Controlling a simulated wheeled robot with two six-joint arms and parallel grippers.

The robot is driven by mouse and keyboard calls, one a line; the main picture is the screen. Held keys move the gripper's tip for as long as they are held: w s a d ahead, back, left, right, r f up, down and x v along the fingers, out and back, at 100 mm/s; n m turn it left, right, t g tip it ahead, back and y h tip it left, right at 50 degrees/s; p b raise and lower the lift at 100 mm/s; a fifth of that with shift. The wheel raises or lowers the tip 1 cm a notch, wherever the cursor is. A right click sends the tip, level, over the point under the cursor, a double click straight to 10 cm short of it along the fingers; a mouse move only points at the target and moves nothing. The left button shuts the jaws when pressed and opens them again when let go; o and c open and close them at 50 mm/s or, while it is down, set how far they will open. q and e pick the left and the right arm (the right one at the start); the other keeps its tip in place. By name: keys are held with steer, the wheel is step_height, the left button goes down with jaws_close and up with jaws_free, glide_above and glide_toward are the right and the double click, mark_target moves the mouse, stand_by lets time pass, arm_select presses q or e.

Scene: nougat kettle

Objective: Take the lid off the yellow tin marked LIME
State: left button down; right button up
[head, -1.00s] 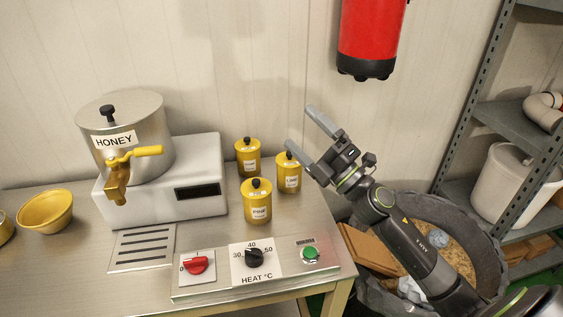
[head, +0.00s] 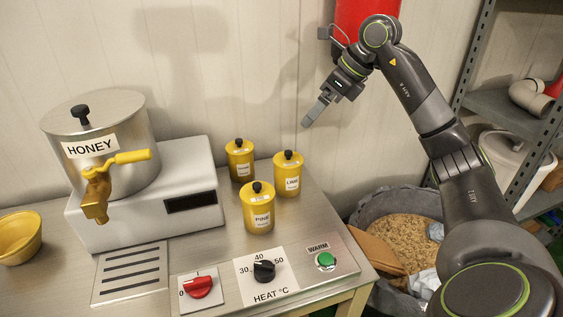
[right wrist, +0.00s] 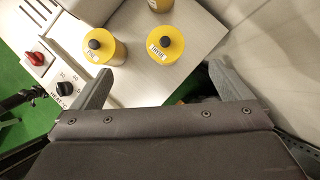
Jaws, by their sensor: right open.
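The yellow tin marked LIME (head: 288,183) stands upright on the steel table, rightmost of three yellow tins. Its yellow lid with a black knob (head: 288,154) sits on it. In the right wrist view the LIME tin (right wrist: 166,50) shows from above, beyond the gap between the fingers. My right gripper (head: 316,110) is open and empty, above and a little right of the LIME tin, fingers pointing down. Both fingers show in the right wrist view (right wrist: 160,68), apart from the tin.
The PINE tin (head: 258,212) stands in front-left of LIME, and another yellow tin (head: 239,163) behind-left. The HONEY kettle (head: 110,140) is further left. A control panel with a green button (head: 325,260) is in front. A red cylinder (head: 362,22) hangs behind my right arm.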

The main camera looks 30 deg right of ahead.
steer(key=p, duration=0.3)
glide_toward(289, 151)
steer(key=x, duration=0.5)
steer(key=p+x, duration=0.2)
steer(key=x, duration=0.2)
steer(key=shift+w+a+f, duration=0.1)
steer(key=shift+a+f, duration=0.15)
steer(key=shift+f, duration=0.05)
steer(key=shift+w+f, duration=0.1)
steer(key=shift+f, duration=0.15)
steer(key=c, duration=1)
